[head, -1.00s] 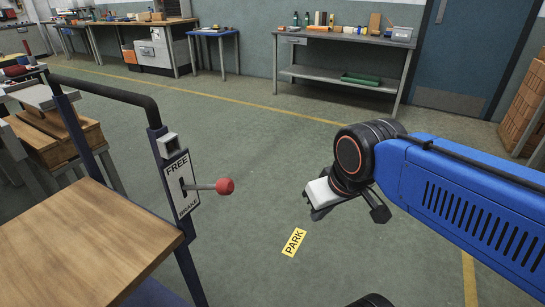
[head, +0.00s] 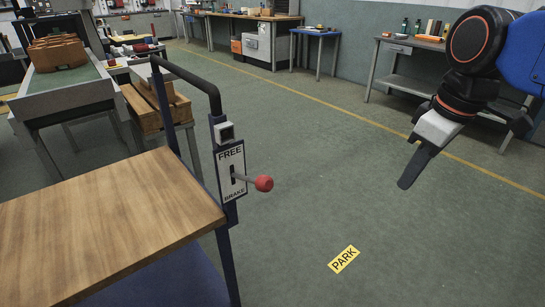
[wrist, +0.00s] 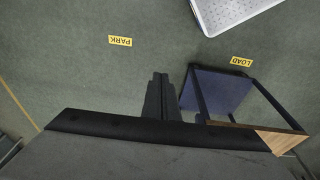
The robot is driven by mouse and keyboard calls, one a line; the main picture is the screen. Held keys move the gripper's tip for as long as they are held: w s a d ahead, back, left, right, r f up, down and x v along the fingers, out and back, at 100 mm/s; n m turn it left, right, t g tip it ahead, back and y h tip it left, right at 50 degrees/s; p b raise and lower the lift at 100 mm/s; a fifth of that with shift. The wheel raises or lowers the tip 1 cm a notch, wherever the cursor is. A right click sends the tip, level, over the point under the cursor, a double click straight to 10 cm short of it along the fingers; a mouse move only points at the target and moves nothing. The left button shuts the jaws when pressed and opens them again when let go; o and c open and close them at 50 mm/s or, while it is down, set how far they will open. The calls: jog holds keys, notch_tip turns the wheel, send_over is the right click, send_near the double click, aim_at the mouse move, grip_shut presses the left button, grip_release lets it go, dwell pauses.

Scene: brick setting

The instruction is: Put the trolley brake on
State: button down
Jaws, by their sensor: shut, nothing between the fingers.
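The trolley (head: 100,215) stands at the left in the head view, with a wooden top, blue frame and black handle. On its post is a white plate (head: 231,160) marked FREE above and BRAKE below. The brake lever (head: 264,183) sticks out to the right from the plate's slot and ends in a red knob. I cannot tell exactly where in the slot it sits. My gripper (head: 405,184) is shut and empty, pointing down, well to the right of the knob. In the wrist view its fingers (wrist: 160,78) are together, beside the trolley (wrist: 215,90); the lever is not visible.
A yellow PARK label (head: 344,259) lies on open floor. A conveyor with bricks (head: 57,52) stands behind the trolley. Benches line the back wall.

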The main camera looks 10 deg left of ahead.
jog(key=w+a+r+n+g, duration=0.35)
jog(key=a+r+n, duration=0.6)
jog(key=a, duration=0.55)
notch_tip(320, 180, up, 6)
jog(key=n+g+h, duration=0.2)
jog(key=n, duration=0.6)
send_over(249, 178)
jog(key=w+d, duration=0.3)
jog(key=shift+s+t, duration=0.2)
jog(key=shift+t, duration=0.05)
jog(key=x, duration=1.4)
